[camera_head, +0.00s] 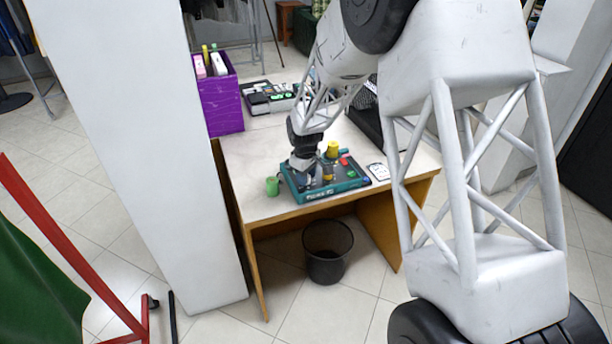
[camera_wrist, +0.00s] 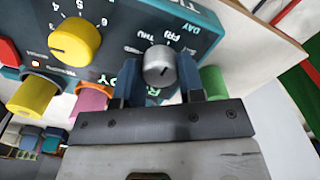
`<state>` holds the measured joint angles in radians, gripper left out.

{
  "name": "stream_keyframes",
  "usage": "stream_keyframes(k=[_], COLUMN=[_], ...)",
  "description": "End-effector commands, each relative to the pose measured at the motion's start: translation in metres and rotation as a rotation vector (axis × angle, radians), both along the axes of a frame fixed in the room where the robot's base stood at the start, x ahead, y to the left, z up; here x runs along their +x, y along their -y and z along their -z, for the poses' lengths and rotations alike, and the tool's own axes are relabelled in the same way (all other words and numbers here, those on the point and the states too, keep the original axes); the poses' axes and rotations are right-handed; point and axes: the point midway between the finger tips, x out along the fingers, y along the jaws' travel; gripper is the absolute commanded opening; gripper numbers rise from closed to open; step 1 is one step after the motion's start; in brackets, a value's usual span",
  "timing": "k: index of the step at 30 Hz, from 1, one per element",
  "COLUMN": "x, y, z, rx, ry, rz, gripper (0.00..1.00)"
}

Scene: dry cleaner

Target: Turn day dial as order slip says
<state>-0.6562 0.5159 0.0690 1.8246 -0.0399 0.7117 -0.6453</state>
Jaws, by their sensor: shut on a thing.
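The day dial (camera_wrist: 158,66) is a silver knob on the dark teal device (camera_head: 350,184), beside the printed word DAY. In the head view my gripper (camera_head: 304,163) is over the left part of the device and hides the dial. A white slip (camera_head: 378,171) lies right of the device; its writing is too small to read.
A yellow numbered dial (camera_wrist: 75,41) sits beside the day dial. A green cylinder (camera_head: 272,186) stands at the device's left. A purple box (camera_head: 220,106) is at the table's back left. A dark waste bin (camera_head: 327,252) stands below the white tabletop (camera_head: 245,158).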

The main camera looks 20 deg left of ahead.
Motion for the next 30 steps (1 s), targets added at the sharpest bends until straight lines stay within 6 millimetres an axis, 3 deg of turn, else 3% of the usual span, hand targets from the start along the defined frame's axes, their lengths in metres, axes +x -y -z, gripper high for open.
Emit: stream_keyframes(k=[30], x=[-0.0005], y=[-0.0017], z=[-0.0009], rx=[0.001], ry=[0.0], rz=[0.694], gripper=[0.12])
